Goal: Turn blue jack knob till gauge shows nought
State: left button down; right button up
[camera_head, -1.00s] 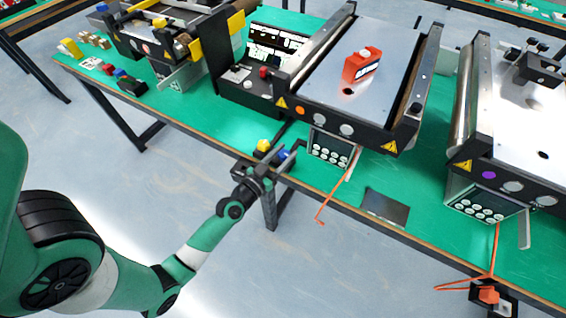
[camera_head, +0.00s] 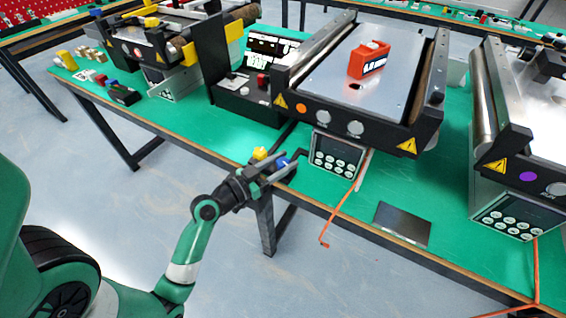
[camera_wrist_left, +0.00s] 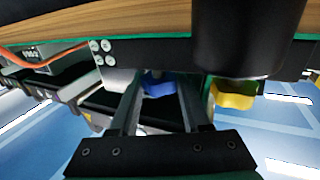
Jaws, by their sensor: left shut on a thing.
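The blue knob (camera_head: 283,163) sits at the table's front edge, just right of a yellow knob (camera_head: 260,153). My left gripper (camera_head: 279,170) reaches it from the front and is shut on it. In the left wrist view the blue knob (camera_wrist_left: 157,86) shows between the two finger ends, and the yellow knob (camera_wrist_left: 234,96) is to the right, clear of the fingers. A red-orange gauge (camera_head: 369,60) stands on the middle conveyor's plate; its display is too small to read surely. My right gripper is not in view.
A control box with round buttons (camera_head: 336,155) hangs below the middle conveyor (camera_head: 357,128), right of the knobs. An orange cable (camera_head: 341,215) runs down past the table edge. A dark flat panel (camera_head: 402,224) lies on the green table. A second conveyor stands at the right.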

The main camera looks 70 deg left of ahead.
pick_arm(q)
jog(key=c, duration=0.6)
grip_release()
jog(key=shift+c, duration=0.2)
jog(key=v, duration=0.9)
jog(key=shift+s+r+p, duration=0.2)
jog(key=shift+r+p, duration=0.05)
jog(key=shift+p, duration=0.15)
jog(key=p+v, duration=0.2)
jog(key=p, duration=0.3)
jog(key=shift+d+f, duration=0.2)
